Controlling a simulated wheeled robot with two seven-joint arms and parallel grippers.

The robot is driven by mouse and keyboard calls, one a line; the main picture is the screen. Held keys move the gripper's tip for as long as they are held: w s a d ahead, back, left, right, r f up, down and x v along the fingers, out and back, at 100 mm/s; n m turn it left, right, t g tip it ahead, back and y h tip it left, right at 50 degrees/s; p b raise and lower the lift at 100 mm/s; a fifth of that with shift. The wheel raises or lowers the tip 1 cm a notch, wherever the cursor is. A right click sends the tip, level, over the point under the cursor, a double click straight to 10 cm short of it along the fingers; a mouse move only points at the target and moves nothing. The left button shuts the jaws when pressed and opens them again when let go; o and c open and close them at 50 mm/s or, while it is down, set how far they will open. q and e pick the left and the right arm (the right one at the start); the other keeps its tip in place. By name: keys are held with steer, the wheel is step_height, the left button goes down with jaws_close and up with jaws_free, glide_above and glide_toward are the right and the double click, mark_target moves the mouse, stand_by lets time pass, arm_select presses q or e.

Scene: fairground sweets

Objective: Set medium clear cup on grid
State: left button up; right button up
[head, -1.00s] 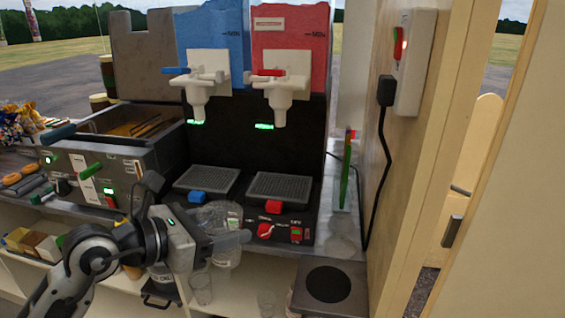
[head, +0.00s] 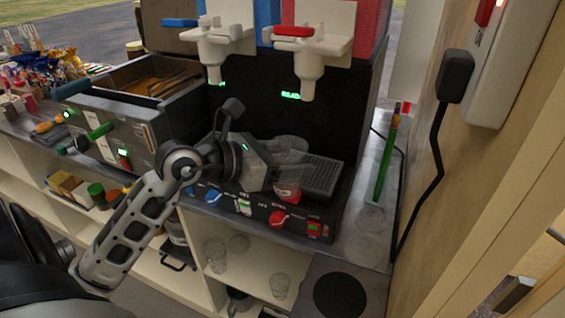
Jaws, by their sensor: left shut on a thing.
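My left gripper (head: 288,166) is shut on a clear cup (head: 290,145). The cup is upright, at the left part of the right-hand drip grid (head: 325,178), below the red dispenser's nozzle (head: 308,85). The left-hand grid is hidden behind my left arm and gripper. My right gripper is not in view.
The slush machine's dark back panel (head: 255,125) stands behind the cup. Clear cups (head: 281,285) sit on the shelf below. A wooden wall with a black plug (head: 455,75) bounds the right side.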

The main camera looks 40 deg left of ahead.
arm_select(q)
steer(key=w, duration=0.3)
steer(key=w+a+b, duration=0.1)
steer(key=w, duration=0.2)
steer(key=w+a+f, duration=0.1)
steer(key=w, duration=0.1)
steer(key=shift+w, duration=0.4)
steer(key=shift+w+a+b, duration=0.15)
steer(key=shift+w+b, duration=0.15)
steer(key=shift+w, duration=0.2)
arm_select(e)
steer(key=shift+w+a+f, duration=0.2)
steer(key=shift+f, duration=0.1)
arm_select(q)
steer(key=shift+f+b, duration=0.3)
steer(key=shift+f, duration=0.1)
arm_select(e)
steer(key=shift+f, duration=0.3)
arm_select(q)
steer(key=o, duration=1)
steer(key=b+v, duration=0.3)
steer(key=v, duration=1.3)
steer(key=shift+r+b, duration=0.1)
steer(key=shift+b, duration=0.2)
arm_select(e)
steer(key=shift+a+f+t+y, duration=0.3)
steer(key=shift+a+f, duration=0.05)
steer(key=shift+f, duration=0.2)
